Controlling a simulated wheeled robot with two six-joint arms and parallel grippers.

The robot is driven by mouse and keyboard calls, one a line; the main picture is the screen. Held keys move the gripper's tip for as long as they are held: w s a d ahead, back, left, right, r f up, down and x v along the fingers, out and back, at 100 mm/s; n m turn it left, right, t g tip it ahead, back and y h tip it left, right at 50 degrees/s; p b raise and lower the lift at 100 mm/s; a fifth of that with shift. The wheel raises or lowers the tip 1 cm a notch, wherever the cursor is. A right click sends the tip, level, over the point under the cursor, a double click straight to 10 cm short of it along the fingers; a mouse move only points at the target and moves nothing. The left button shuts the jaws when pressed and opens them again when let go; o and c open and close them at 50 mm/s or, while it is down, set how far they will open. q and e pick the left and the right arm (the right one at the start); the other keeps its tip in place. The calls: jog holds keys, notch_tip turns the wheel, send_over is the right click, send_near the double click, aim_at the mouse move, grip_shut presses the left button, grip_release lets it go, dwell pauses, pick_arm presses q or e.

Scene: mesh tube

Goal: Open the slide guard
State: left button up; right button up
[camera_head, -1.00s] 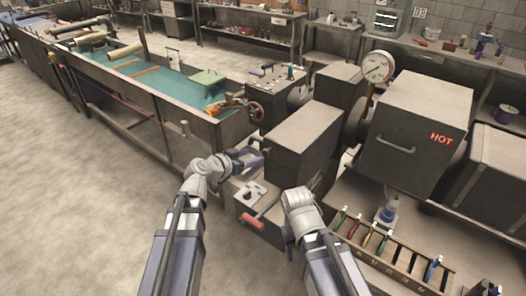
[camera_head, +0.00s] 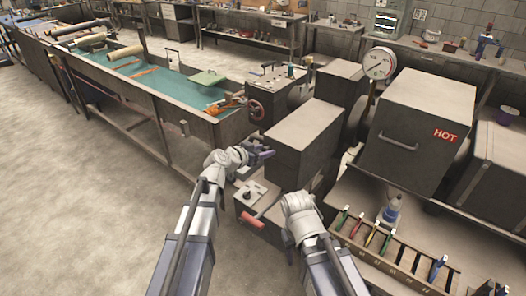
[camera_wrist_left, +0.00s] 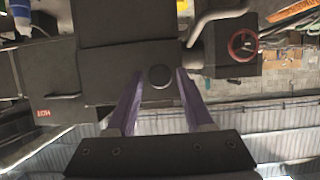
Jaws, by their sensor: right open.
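The slide guard appears to be the dark box-shaped cover (camera_head: 303,140) on the machine in the middle of the head view. In the left wrist view, a round dark knob (camera_wrist_left: 160,76) stands out from the dark housing. My left gripper (camera_head: 264,153) is at the near left side of the cover. In the left wrist view its two purple fingers (camera_wrist_left: 160,88) are spread to either side of the knob, with gaps visible. My right gripper is below and right of the left one; my right wrist (camera_head: 300,212) hides its fingers.
A control box with a red handle (camera_head: 253,223) sits just below the left gripper. A tool rack (camera_head: 385,250) and a dark oven marked HOT (camera_head: 415,125) stand to the right. A long water trough (camera_head: 150,82) runs along the left. Open floor lies at lower left.

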pick_arm(q)
grip_shut()
dwell(1.1)
